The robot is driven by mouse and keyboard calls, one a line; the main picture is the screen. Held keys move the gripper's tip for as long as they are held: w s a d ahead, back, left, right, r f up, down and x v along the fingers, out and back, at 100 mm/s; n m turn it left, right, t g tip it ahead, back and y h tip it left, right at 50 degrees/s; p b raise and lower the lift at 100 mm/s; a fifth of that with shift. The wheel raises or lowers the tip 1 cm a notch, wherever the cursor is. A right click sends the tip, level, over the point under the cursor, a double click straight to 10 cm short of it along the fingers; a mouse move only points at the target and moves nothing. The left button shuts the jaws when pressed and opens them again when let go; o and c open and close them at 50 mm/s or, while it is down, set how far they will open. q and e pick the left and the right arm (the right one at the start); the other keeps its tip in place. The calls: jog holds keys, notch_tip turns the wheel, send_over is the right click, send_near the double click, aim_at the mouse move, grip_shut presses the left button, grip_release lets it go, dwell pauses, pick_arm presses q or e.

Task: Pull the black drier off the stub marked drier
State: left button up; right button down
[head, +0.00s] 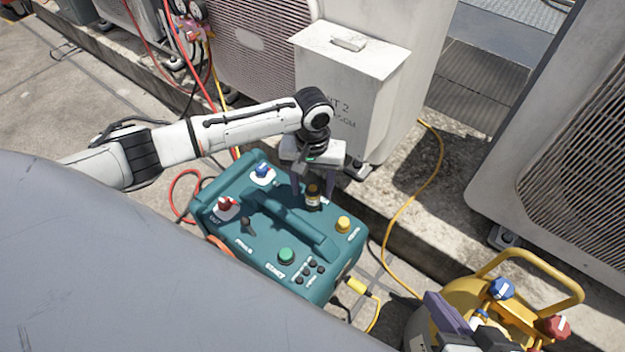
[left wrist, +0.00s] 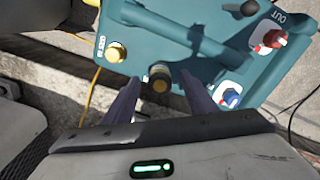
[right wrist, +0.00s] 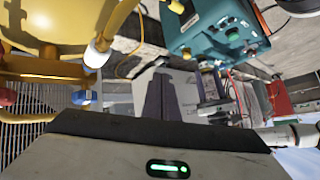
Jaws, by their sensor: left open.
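The black drier (head: 314,197) is a short dark cylinder with a pale label. It stands upright at the far right part of the teal recovery machine (head: 215,192), near a yellow knob. In the left wrist view the drier (left wrist: 159,77) shows end-on between the fingertips. My left gripper (head: 312,188) points down over it, open, one finger on each side, with gaps visible between fingers and drier. The stub and its marking are hidden. My right gripper (right wrist: 160,80) is shut and empty; it is partly visible at the lower right of the head view.
A yellow cylinder (head: 520,300) with blue and red valves stands by my right gripper. The teal machine has blue, red, yellow and green knobs and a carry handle (head: 290,222). Hoses lie around.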

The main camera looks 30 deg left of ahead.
aim_at(313, 189)
pick_arm(q)
notch_tip(313, 189, down, 3)
jog(key=shift+r+b, duration=0.1)
jog(key=shift+b, duration=0.45)
jog(key=shift+f, duration=0.55)
pick_arm(e)
jog(key=shift+w+a+r+t+y, duration=0.1)
jog(key=shift+a+r+t+y, duration=0.15)
jog(key=shift+r, duration=0.2)
jog(key=shift+a+r+t+y, duration=0.1)
jog(key=shift+a+r+y, duration=0.05)
jog(key=shift+a+r, duration=0.2)
pick_arm(q)
grip_shut()
pick_arm(e)
jog(key=shift+r, duration=0.1)
pick_arm(q)
jog(key=shift+r, duration=0.3)
pick_arm(e)
jog(key=shift+r, duration=0.3)
jog(key=shift+d+f, duration=0.1)
jog(key=shift+f, duration=0.05)
